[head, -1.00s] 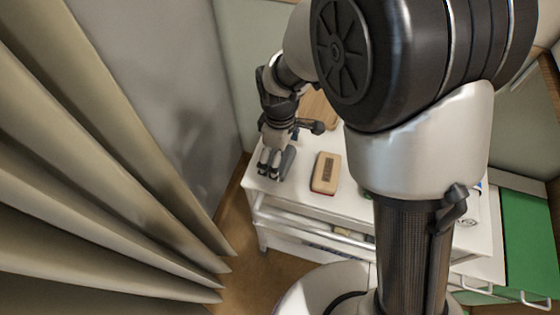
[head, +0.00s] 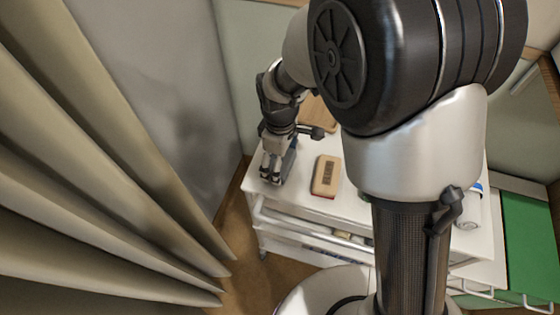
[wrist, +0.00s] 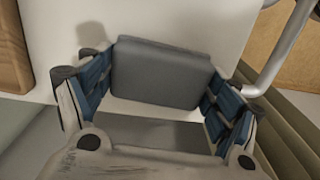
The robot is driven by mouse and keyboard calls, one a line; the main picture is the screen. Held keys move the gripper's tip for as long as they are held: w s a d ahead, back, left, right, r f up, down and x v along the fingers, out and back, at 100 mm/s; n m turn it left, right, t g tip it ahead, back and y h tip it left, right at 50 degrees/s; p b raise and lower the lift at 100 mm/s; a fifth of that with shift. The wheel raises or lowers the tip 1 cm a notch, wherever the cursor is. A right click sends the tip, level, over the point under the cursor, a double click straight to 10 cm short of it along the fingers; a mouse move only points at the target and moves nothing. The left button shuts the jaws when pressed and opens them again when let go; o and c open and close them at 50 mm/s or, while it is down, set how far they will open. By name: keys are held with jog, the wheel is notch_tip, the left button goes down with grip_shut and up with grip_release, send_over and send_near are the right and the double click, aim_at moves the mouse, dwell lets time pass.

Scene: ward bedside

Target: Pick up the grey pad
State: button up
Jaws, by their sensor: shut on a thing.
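The grey pad (wrist: 160,72) is a flat, rounded block that fills the space between my fingers in the wrist view. My gripper (wrist: 168,80) is shut on it, with a blue-lined finger at each side. In the head view my gripper (head: 271,174) is at the left end of the white trolley top, and the pad (head: 290,158) shows partly behind the fingers. I cannot tell whether the pad touches the top or is just clear of it.
A tan and red block with a dark label (head: 326,175) lies to the right of my gripper on the white trolley top (head: 350,205). A wooden board (head: 318,113) is behind it. A beige curtain (head: 90,160) hangs at the left. A rail (head: 310,228) runs along the trolley's front.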

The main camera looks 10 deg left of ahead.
jog(key=shift+r, duration=0.15)
notch_tip(320, 180, up, 20)
jog(key=p, duration=0.6)
